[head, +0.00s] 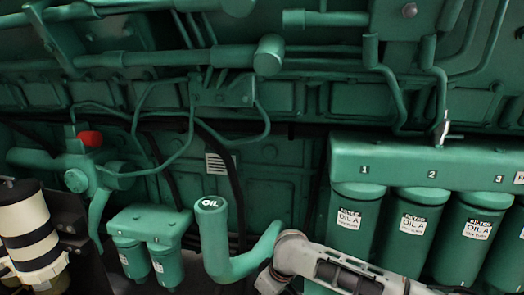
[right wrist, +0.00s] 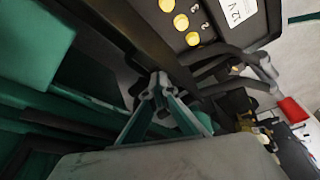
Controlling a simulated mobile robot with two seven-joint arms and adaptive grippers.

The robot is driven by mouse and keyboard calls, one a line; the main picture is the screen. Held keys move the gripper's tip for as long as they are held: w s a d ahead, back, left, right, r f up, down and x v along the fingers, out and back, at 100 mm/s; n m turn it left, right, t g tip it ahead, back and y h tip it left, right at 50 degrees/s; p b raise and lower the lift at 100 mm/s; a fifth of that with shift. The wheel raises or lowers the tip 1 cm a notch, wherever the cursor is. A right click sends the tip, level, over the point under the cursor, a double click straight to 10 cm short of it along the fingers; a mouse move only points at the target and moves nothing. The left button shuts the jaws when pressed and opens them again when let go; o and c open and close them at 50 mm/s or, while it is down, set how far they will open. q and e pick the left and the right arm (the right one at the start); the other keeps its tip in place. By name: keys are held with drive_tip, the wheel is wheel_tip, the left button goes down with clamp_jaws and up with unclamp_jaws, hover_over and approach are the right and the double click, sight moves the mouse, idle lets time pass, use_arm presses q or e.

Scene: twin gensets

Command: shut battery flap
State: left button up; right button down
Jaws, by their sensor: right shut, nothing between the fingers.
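A dark battery box (right wrist: 205,15) with a row of round yellow caps and a white 12V label shows at the top of the right wrist view. My right gripper (right wrist: 155,88) is shut and empty, with its fingertips close to the dark bar below the battery. I cannot tell whether they touch it. A red piece (right wrist: 292,110) on a grey link sits to the right of the battery. I cannot make out for certain which part is the battery flap, or how far it stands open. My left gripper is in neither view.
In the head view, green engine piping fills the background. The OIL filler neck (head: 212,245) and oil filters (head: 352,220) stand beside my arm. A red knob (head: 90,138) is at left. Green frame parts (right wrist: 40,60) and black cables (right wrist: 220,60) crowd the wrist view.

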drive_tip(key=s+a+p, duration=0.1)
drive_tip(key=s+p, duration=0.1)
drive_tip(key=s, duration=0.6)
drive_tip(key=shift+s+a, duration=0.15)
drive_tip(key=shift+a, duration=0.15)
idle(0.6)
drive_tip(key=shift+r, duration=0.15)
drive_tip(key=s+a+r, duration=0.1)
drive_tip(key=s+r, duration=0.3)
drive_tip(key=r, duration=0.1)
drive_tip(key=shift+s, duration=0.4)
drive_tip(key=shift+f, duration=0.1)
idle(0.9)
